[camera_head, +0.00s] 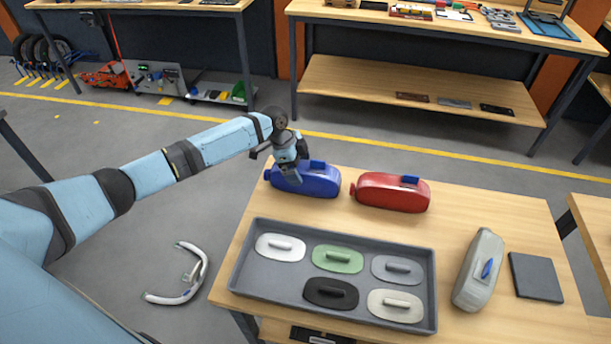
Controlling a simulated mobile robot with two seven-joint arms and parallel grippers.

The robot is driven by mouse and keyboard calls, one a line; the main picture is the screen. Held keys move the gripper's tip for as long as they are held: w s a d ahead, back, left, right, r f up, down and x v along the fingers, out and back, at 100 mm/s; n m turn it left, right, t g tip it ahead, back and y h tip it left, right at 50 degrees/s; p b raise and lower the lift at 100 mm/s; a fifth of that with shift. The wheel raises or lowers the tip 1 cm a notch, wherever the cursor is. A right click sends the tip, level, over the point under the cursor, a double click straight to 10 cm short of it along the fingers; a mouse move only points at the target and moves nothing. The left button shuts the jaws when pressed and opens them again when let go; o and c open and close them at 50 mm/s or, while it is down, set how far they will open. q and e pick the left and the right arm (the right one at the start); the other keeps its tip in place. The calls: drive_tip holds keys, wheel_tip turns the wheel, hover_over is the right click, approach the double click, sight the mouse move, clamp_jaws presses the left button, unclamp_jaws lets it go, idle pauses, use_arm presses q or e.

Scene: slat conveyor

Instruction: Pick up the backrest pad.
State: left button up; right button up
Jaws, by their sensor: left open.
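A flat, dark grey square pad (536,277) lies at the right end of the wooden table (497,327); it looks most like the backrest pad, though I cannot be sure. My left gripper (292,173) is open above the table's far left part, in front of or over the blue jug (322,181). It is well left of the square pad and partly hides the jug. I cannot tell whether it touches the jug. My right gripper is not in view.
A red jug (392,194) stands right of the blue one. A grey tray (240,284) holds several oval pieces with handles. A white curved frame (204,272) lies on the floor.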

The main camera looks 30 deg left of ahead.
use_arm(q)
drive_tip(key=x, duration=0.2)
drive_tip(key=shift+w+d+f, duration=0.15)
drive_tip(key=shift+f, duration=0.1)
drive_tip(key=c, duration=1)
drive_tip(key=shift+c, duration=0.9)
drive_tip(key=shift+r, duration=0.1)
